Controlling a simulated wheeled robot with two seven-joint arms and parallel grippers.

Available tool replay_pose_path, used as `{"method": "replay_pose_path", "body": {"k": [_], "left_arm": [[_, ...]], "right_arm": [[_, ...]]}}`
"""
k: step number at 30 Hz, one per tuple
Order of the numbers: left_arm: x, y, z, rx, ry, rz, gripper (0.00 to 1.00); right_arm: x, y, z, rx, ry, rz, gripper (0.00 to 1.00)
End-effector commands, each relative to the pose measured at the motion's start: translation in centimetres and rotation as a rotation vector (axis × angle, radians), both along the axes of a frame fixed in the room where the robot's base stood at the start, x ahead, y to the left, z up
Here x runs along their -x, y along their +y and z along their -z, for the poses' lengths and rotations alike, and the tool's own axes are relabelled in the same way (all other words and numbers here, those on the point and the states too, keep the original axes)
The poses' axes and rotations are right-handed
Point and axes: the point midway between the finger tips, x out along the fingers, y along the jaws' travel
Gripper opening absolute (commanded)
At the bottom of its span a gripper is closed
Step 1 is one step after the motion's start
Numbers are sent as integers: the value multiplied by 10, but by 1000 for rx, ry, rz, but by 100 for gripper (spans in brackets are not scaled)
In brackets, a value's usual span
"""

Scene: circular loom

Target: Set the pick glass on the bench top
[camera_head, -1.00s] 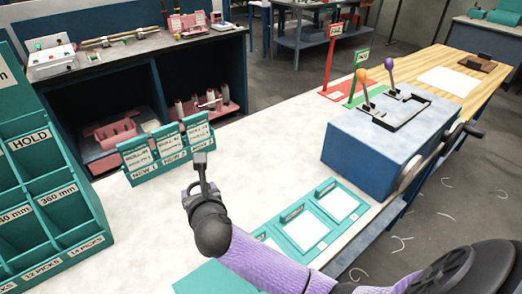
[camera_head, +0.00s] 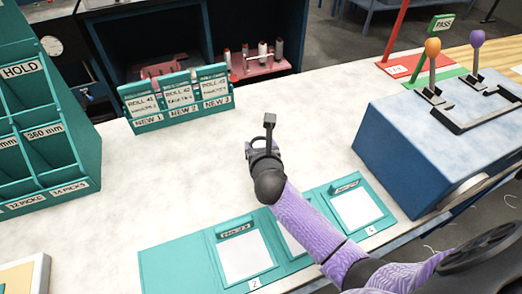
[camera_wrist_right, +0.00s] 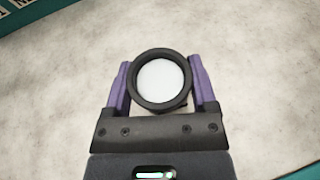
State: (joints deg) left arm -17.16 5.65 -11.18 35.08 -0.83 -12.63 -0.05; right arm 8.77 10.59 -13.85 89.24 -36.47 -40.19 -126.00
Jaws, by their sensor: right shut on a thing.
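The pick glass is a black ring around a pale round lens (camera_wrist_right: 162,80) in the right wrist view. It sits between the two purple fingers of my right gripper (camera_wrist_right: 163,92), which is shut on it. In the head view the right gripper (camera_head: 262,148) is over the middle of the pale bench top (camera_head: 330,115). The pick glass is small and dark there and partly hidden by the gripper. I cannot tell whether it touches the bench. My left gripper is not in view.
Teal card holders marked NEW (camera_head: 177,98) stand behind the gripper. Teal panels with white cards (camera_head: 245,256) lie along the front edge. A blue box with levers (camera_head: 400,160) stands at right, a teal rack (camera_head: 45,150) at left. Bare bench surrounds the gripper.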

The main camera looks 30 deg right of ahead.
Motion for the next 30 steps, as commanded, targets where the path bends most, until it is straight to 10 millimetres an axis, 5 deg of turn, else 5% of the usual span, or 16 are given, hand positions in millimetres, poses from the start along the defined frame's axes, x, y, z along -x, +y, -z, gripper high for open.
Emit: {"method": "replay_pose_path", "body": {"k": [8, 9, 12, 21, 30], "left_arm": [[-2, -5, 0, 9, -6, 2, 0], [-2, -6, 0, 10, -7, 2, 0], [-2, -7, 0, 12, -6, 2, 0], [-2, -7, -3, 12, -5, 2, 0], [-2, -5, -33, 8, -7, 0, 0]], "right_arm": [[0, 0, 1, 0, -1, 0, 14], [0, 0, 2, 0, -1, 0, 78], [0, 0, 1, 0, -1, 0, 99], [2, 1, -4, 0, -2, -1, 100], [63, 20, -33, 0, 0, -1, 100]]}}
